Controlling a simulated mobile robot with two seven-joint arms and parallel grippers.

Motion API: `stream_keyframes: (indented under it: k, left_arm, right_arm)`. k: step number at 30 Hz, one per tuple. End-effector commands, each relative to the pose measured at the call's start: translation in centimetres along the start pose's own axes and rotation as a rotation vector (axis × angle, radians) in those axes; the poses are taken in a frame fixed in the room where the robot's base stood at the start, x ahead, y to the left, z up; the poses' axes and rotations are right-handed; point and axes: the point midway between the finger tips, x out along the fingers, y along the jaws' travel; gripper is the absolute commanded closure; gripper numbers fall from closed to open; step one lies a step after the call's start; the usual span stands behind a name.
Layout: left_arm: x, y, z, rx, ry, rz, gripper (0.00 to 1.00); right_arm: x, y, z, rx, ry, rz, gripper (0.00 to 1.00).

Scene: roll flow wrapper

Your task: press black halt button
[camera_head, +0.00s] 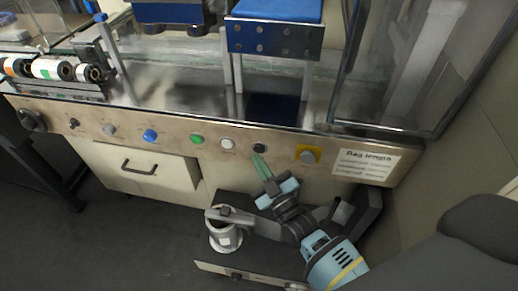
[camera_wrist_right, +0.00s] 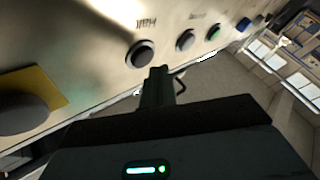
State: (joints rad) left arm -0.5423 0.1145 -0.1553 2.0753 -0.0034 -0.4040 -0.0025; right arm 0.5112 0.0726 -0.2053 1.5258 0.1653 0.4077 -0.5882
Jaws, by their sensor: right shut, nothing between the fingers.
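The black halt button (camera_head: 260,148) is a small round knob on the steel front panel of the machine. In the right wrist view the black halt button (camera_wrist_right: 141,54) shows under a "Halt" label. My right gripper (camera_head: 257,160) is shut and empty, its green fingers pointing up at the panel just below the button. In the wrist view the fingertips (camera_wrist_right: 158,72) are close beside the button; I cannot tell if they touch it. My left gripper is not in view.
A white button (camera_head: 227,143), green button (camera_head: 197,139) and blue button (camera_head: 150,136) line the panel to the left. A drawer (camera_head: 145,168) sits below.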

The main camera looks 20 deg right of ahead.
Motion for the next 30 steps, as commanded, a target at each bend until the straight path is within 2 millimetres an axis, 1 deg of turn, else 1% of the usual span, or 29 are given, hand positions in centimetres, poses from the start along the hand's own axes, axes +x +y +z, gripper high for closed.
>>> stream_keyframes:
  k: [12, 22, 30]
  left_arm:
    - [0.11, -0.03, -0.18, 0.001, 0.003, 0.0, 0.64]
    - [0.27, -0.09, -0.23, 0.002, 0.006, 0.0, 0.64]
    - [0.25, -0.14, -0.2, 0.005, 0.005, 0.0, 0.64]
  right_arm:
    - [0.01, 0.01, 0.0, 0.0, 0.0, 0.0, 1.0]
    - [0.56, 0.41, 0.45, -0.001, -0.001, 0.0, 1.0]
    - [0.6, 0.45, 0.45, 0.0, 0.0, 0.0, 1.0]
